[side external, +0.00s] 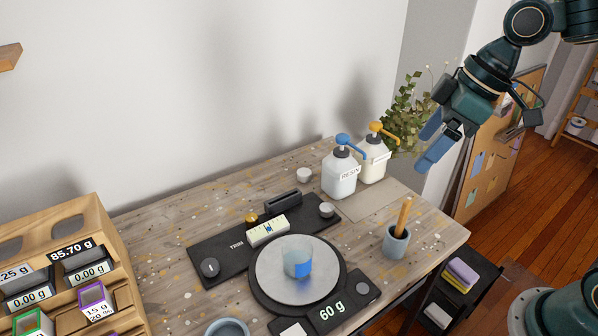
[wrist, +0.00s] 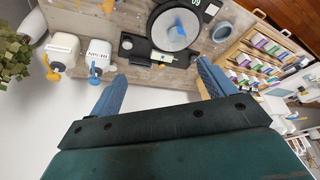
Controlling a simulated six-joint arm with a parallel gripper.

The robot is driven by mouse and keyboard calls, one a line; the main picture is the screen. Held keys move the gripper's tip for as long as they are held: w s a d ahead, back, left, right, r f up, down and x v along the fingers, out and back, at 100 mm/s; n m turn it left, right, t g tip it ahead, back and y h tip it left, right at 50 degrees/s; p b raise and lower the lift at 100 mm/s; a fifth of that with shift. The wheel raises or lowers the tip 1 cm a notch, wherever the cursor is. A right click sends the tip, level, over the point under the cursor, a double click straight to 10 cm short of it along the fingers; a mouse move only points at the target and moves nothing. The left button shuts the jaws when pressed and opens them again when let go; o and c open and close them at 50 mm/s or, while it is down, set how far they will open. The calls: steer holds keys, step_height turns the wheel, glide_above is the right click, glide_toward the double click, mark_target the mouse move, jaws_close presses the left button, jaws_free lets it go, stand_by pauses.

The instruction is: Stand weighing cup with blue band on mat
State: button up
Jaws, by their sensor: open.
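The clear weighing cup with a blue band (side external: 297,257) stands upright on the round plate of the scale (side external: 270,282), whose display reads 60 g. In the wrist view the cup (wrist: 179,28) shows at the top, seen from above on the scale plate. A flat grey-beige mat (side external: 378,206) lies on the right part of the bench, in front of the two pump bottles; its top is bare where I see it. My gripper (side external: 436,146) is open and empty, high above the right end of the bench and well apart from the cup. Its blue fingers also show in the wrist view (wrist: 160,82).
A resin pump bottle (side external: 341,174) and a yellow-pump bottle (side external: 373,160) stand behind the mat. A blue-grey pot with a stick (side external: 396,242) stands near the front edge. A dark trim panel (side external: 222,257) lies behind the scale. A wooden rack (side external: 110,240) fills the left.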

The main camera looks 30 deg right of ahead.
steer(key=s+d+m+t+h, duration=0.1)
steer(key=s+d+m, duration=0.1)
steer(key=s, duration=0.4)
steer(key=s+d+r+m+t+h, duration=0.1)
steer(key=s+d+m, duration=0.2)
steer(key=s, duration=0.3)
steer(key=shift+d+m+h, duration=0.15)
steer(key=shift+m+h, duration=0.15)
steer(key=shift+m, duration=0.3)
steer(key=shift+o, duration=0.2)
steer(key=shift+s+d+m, duration=0.2)
steer(key=shift+s+m, duration=0.1)
steer(key=shift+s, duration=0.15)
steer(key=shift+o, duration=0.3)
steer(key=shift+w, duration=0.1)
